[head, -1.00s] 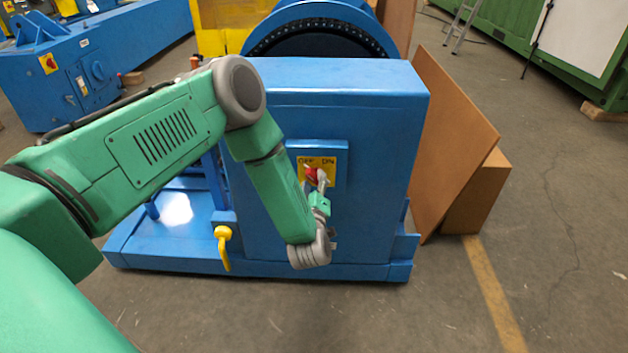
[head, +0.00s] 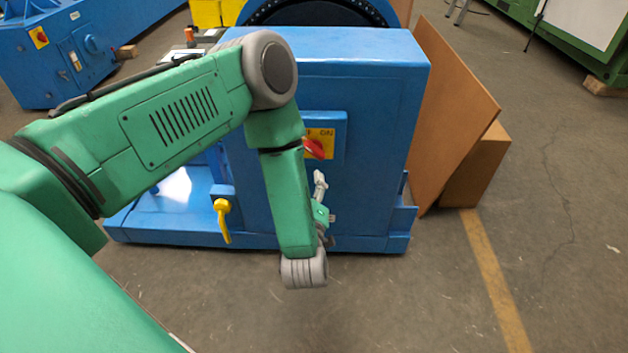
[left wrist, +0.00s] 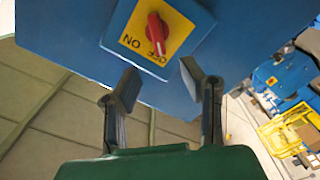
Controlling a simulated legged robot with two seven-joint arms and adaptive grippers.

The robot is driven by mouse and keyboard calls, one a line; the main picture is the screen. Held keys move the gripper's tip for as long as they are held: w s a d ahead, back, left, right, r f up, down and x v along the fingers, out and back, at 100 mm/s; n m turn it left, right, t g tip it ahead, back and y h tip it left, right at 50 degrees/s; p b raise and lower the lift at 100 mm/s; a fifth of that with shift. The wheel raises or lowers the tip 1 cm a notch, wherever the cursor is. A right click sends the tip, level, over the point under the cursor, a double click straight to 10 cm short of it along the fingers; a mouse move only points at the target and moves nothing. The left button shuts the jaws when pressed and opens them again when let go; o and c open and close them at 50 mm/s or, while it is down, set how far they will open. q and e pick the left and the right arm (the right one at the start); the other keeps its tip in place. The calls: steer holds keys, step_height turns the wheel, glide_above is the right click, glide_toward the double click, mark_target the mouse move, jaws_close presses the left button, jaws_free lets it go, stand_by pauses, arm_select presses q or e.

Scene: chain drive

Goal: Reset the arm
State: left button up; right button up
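My left arm reaches in from the left in the head view, and its gripper (head: 320,186) is in front of the blue machine cabinet (head: 375,130), below the switch. The red rotary knob (head: 314,149) sits on a yellow plate marked ON; the arm partly covers the plate. In the left wrist view the left gripper (left wrist: 158,82) is open and empty, its two fingers apart. The red knob (left wrist: 156,32) is ahead of the fingertips and not touched, with OFF and ON lettering beside it. My right gripper is not in view.
A yellow hooked handle (head: 222,218) sticks out at the cabinet's lower left. Brown boards (head: 450,120) and a box (head: 478,175) lean or stand right of the cabinet. The floor in front and to the right is clear.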

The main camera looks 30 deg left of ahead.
arm_select(q)
steer(key=s+d+f+m+g+h+p, duration=0.3)
steer(key=s+m+h, duration=0.1)
steer(key=s+m, duration=0.1)
steer(key=s+d+f+m+g+h+p, duration=0.2)
steer(key=s+d+m+g+h, duration=0.15)
steer(key=s+m+h, duration=0.2)
arm_select(e)
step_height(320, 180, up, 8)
steer(key=p, duration=0.3)
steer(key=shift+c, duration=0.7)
arm_select(q)
steer(key=s+a+m+g, duration=0.1)
steer(key=s+g, duration=0.3)
steer(key=s, duration=0.5)
steer(key=s+a+r+m+g, duration=0.1)
steer(key=s+m+g, duration=0.3)
steer(key=s, duration=0.5)
steer(key=shift+s+a+r+m, duration=0.25)
steer(key=shift+a+m, duration=0.1)
steer(key=shift+a, duration=0.2)
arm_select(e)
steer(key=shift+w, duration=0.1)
